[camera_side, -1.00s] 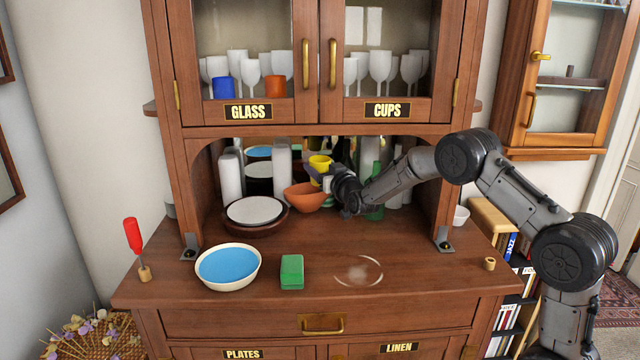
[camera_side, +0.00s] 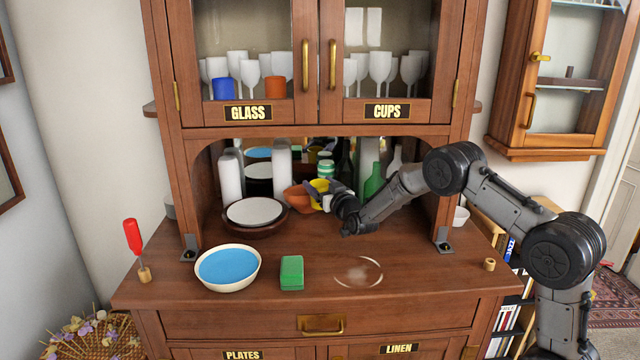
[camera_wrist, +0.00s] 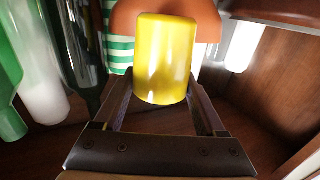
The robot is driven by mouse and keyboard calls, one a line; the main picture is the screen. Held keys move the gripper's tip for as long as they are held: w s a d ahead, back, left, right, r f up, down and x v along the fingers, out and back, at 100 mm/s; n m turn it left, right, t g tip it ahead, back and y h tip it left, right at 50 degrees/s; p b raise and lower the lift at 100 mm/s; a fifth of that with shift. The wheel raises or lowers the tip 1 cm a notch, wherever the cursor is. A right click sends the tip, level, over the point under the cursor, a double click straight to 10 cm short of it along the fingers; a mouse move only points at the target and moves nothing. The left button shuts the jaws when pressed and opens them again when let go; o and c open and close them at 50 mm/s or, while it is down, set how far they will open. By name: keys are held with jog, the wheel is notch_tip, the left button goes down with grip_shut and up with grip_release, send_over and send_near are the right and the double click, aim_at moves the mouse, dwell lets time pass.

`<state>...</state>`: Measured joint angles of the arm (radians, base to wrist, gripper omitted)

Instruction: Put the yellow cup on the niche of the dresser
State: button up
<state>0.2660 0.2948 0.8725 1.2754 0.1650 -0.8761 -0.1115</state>
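The yellow cup (camera_side: 320,187) is inside the niche (camera_side: 310,215) of the dresser, just right of the orange bowl (camera_side: 297,196). My gripper (camera_side: 324,193) reaches in from the right and is shut on the cup. In the wrist view, the yellow cup (camera_wrist: 165,58) sits between the two fingers of my gripper (camera_wrist: 165,95), with the orange bowl (camera_wrist: 215,18) close behind it. The cup's base is partly hidden in the side view, so I cannot tell whether it touches the niche floor.
Green bottles (camera_side: 374,181) and a green-striped cup (camera_side: 325,168) stand behind the gripper. A brown bowl with a plate (camera_side: 254,211) stands to the left. A blue-filled bowl (camera_side: 228,267) and a green box (camera_side: 292,272) sit in front. The right front counter is mostly clear.

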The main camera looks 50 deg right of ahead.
jog(key=shift+o, duration=1.2)
jog(key=shift+r, duration=0.1)
